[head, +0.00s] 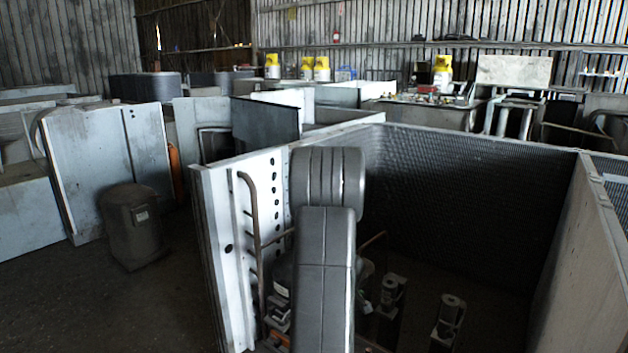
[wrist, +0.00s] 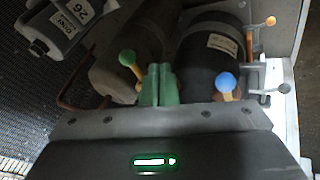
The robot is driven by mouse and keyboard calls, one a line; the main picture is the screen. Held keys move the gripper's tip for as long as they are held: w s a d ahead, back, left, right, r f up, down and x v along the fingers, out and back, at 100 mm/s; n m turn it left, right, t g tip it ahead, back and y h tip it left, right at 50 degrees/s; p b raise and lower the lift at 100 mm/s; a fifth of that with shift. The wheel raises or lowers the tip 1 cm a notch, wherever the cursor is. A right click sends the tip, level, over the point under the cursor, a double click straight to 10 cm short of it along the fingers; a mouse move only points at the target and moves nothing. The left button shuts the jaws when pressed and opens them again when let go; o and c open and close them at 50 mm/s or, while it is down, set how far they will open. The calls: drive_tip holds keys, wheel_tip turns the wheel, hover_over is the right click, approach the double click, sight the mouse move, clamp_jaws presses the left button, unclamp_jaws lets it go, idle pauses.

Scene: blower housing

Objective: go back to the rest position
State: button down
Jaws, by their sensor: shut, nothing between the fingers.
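My gripper (wrist: 156,86) shows in the wrist view as two green fingers, close together with nothing between them. It points at two dark cylinders, the left one (wrist: 128,62) and the right one (wrist: 212,58), which has a pale label. I cannot tell whether the fingers touch anything. In the head view, my dark arm rises in front of the open blower housing (head: 465,135) and hides part of its interior. The gripper cannot be made out there.
A grey unit marked 26 (wrist: 62,25) is upper left. A white holed panel (head: 225,245) borders the housing. A dark bin (head: 132,225) stands left on open floor.

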drive_tip(key=shift+w+a+f+m+h+b, duration=0.1)
drive_tip(key=shift+a+m+h+b, duration=0.5)
drive_tip(key=shift+m+b, duration=0.6)
drive_tip(key=shift+a+f+m+h+b, duration=0.1)
drive_tip(key=shift+a+m+h+b, duration=0.45)
drive_tip(key=shift+b, duration=1.15)
drive_tip(key=shift+a+m, duration=0.1)
drive_tip(key=shift+m, duration=0.15)
